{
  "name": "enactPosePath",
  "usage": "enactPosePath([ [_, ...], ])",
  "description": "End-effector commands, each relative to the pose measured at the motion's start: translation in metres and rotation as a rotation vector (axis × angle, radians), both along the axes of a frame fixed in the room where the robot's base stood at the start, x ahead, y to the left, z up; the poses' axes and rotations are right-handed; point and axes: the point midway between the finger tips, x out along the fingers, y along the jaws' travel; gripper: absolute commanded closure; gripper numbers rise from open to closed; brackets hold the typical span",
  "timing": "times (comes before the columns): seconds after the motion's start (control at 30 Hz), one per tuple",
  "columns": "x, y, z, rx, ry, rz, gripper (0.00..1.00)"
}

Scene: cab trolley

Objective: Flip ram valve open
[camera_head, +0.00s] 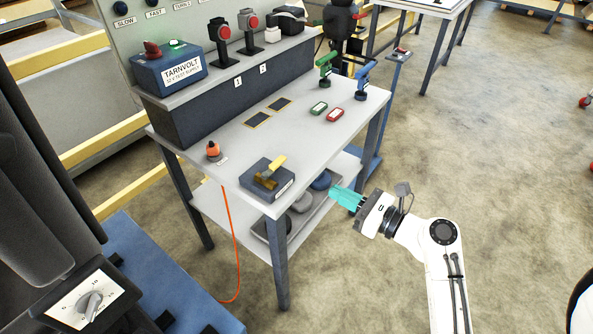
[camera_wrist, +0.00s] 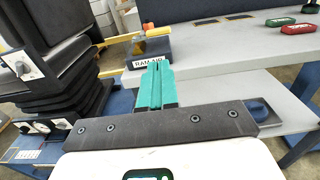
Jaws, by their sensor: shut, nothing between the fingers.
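The ram valve (camera_head: 266,180) is a dark blue box on the near corner of the grey bench. A yellow lever (camera_head: 271,165) is on its top, slanting up to the right in the head view. My gripper (camera_head: 334,193) has teal fingers, closed together and empty. It is off the bench's right edge, to the right of the valve and apart from it. In the wrist view the fingers (camera_wrist: 158,68) point toward the box.
The bench (camera_head: 213,178) holds an orange fitting (camera_head: 213,149) with a hose, a green piece (camera_head: 319,108) and a red piece (camera_head: 335,115). Under it, a shelf (camera_head: 208,204) carries a tray. A dial panel (camera_head: 88,300) stands left. Open floor lies right.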

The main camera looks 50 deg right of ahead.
Motion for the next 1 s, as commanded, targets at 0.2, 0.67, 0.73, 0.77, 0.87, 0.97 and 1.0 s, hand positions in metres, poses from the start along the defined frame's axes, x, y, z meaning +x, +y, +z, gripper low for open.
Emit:
enactPosePath([
  [0.2,0.019,0.001,0.001,0.0,-0.001,0.004,1.0],
  [0.67,0.106,0.005,0.001,-0.002,0.0,0.004,1.0],
  [0.73,0.117,0.005,0.0,-0.002,0.001,0.004,1.0],
  [0.77,0.121,0.005,0.0,-0.003,0.001,0.003,1.0],
  [0.87,0.131,0.005,0.0,-0.002,0.001,0.002,1.0],
  [0.97,0.137,0.005,0.0,-0.002,0.001,0.001,1.0],
  [1.0,0.138,0.005,0.0,-0.002,0.001,0.001,1.0],
])
